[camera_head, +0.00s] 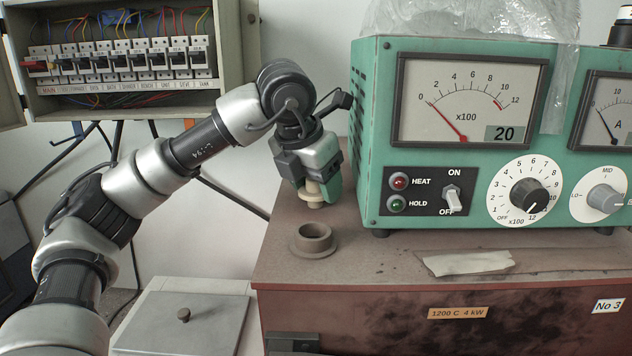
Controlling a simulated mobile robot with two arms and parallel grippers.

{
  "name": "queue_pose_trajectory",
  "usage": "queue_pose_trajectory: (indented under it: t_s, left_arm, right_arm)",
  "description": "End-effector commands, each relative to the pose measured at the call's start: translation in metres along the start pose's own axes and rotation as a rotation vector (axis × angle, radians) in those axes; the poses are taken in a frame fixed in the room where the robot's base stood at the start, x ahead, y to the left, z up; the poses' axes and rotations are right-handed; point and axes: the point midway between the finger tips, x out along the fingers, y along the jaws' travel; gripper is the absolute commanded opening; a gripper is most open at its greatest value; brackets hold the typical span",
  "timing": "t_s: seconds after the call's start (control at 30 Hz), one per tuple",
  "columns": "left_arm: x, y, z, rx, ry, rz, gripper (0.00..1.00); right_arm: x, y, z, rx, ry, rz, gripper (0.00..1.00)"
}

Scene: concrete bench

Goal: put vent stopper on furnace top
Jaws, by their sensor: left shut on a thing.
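The vent stopper (312,196) is a small cream plug, seen just under my left gripper (316,184). That gripper points down and is shut on it. The stopper is held above a round brown vent collar (312,241) on the furnace top (375,262), with a visible gap between them. The stopper's upper part is hidden by the fingers. My right gripper is not in view.
A green control box (372,130) with dials stands on the furnace top, close to the right of my left gripper. A strip of pale tape (468,262) lies in front of it. A grey lidded box (184,318) stands at lower left. An open breaker panel (130,98) hangs behind my arm.

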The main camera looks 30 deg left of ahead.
Motion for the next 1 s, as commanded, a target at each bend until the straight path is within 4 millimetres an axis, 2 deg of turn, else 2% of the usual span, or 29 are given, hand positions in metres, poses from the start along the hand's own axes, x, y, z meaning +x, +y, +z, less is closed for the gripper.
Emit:
queue_pose_trajectory:
  t_s: [0.07, 0.1, 0.23, 0.47, 0.6, 0.67, 0.77, 1.0]
  left_arm:
    - [0.004, 0.000, -0.002, 0.000, 0.001, 0.000, 0.34]
    - [0.003, 0.000, -0.001, 0.000, 0.001, 0.000, 0.62]
    - [0.003, 0.000, -0.001, 0.000, 0.001, 0.000, 0.82]
    - [0.002, 0.000, -0.001, 0.000, 0.001, 0.000, 0.83]
    - [-0.004, 0.000, 0.002, 0.000, 0.000, 0.000, 0.83]
    - [-0.008, 0.000, 0.001, 0.000, -0.003, 0.000, 0.83]
    - [-0.025, -0.001, 0.001, 0.001, -0.004, -0.002, 0.83]
    - [-0.081, -0.001, 0.001, 0.001, -0.005, -0.001, 0.83]
  right_arm:
    - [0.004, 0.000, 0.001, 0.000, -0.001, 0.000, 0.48]
    - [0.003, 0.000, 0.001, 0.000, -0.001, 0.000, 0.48]
    - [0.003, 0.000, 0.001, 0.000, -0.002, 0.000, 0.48]
    - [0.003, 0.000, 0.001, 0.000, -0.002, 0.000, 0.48]
    - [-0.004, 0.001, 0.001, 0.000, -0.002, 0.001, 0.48]
    - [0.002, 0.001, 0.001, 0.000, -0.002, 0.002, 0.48]
    - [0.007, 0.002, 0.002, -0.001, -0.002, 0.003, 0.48]
    - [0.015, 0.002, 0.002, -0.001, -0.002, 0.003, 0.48]
